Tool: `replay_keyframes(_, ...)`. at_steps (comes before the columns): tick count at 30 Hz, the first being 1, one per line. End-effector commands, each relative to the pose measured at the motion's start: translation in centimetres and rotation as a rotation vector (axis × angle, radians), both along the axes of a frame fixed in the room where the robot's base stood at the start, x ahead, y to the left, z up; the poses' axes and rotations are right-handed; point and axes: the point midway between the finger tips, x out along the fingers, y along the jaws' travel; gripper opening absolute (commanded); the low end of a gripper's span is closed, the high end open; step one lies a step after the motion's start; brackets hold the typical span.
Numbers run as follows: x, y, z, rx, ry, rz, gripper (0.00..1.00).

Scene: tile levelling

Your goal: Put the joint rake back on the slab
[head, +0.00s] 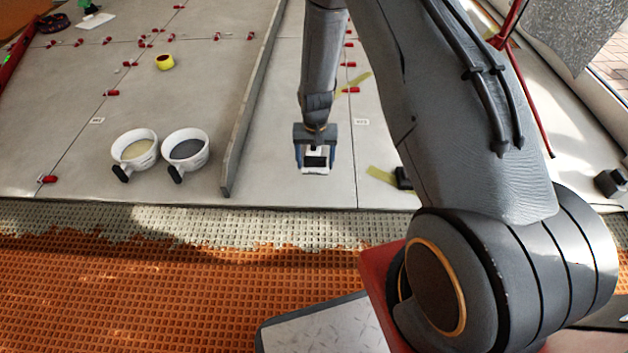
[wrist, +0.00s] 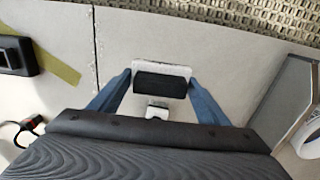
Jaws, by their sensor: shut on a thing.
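The joint rake (head: 316,169), a small white piece with a black block on it, is between the fingers of my gripper (head: 314,162). In the wrist view the black-and-white rake (wrist: 161,84) lies crosswise between the two blue fingers of my gripper (wrist: 161,76), which is shut on it. The pale grey slab (head: 285,188) of large tiles is below. I cannot tell whether the rake touches the slab or is held just above it.
A long grey straightedge (head: 250,100) lies left of my gripper. Two white buckets (head: 185,149) stand beyond it. A black block (head: 403,178) and yellow tape (head: 381,175) are to the right. Red clips (head: 112,93) dot the joints.

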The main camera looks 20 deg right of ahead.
Motion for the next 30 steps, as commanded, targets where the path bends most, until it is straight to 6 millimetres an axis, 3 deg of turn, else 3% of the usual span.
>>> replay_keyframes(1,0.0,0.0,-1.3,0.000,0.003,0.000,0.48)
replay_keyframes(8,0.0,0.0,-3.3,0.000,0.000,0.001,0.48)
replay_keyframes(15,0.0,0.0,-7.1,0.000,0.001,0.001,0.48)
replay_keyframes(28,0.0,0.0,-7.6,0.000,0.000,0.001,0.48)
replay_keyframes(29,0.0,0.0,-7.6,0.000,0.000,0.001,0.72)
replay_keyframes(30,0.0,0.0,-7.6,0.000,0.000,0.001,0.78)
